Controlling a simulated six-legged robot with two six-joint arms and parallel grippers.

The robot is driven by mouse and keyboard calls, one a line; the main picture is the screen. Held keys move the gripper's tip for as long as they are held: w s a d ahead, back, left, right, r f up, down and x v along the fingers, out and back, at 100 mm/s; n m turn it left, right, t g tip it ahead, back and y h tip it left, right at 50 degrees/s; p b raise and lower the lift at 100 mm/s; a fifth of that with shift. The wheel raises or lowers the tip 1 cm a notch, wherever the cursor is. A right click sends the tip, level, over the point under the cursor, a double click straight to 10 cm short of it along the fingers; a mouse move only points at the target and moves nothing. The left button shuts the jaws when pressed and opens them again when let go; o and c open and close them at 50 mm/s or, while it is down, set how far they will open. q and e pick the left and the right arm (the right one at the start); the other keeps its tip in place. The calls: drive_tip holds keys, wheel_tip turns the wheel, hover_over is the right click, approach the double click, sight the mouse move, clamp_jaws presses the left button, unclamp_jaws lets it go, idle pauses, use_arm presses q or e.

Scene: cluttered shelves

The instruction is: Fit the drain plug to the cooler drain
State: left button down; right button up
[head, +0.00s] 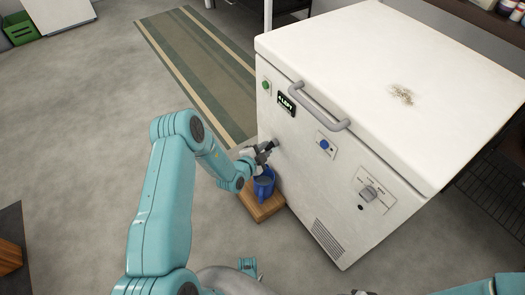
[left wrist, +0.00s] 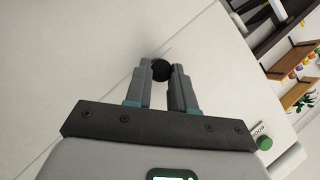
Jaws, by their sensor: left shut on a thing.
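The white cooler (head: 345,110) stands right of centre in the head view, its lid closed. My left gripper (head: 267,150) is at the lower left of its front face, close to a small grey fitting (head: 276,143) that looks like the drain. In the left wrist view my left gripper (left wrist: 162,80) is shut on a round black piece, the drain plug (left wrist: 161,71), held between the fingertips against the white face. The drain opening is hidden there. I cannot tell whether the plug touches or sits in the drain.
A blue mug (head: 263,184) stands on a wooden block (head: 267,209) just below my left gripper. The cooler front has a handle (head: 319,106), a small display (head: 287,103) and a knob (head: 369,193). A striped mat (head: 195,65) lies behind.

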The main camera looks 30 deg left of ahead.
use_arm(q)
drive_tip(key=shift+w+d, duration=0.15)
drive_tip(key=shift+w, duration=0.05)
idle(0.7)
drive_tip(key=c, duration=0.9)
unclamp_jaws()
drive_tip(key=shift+o, duration=0.2)
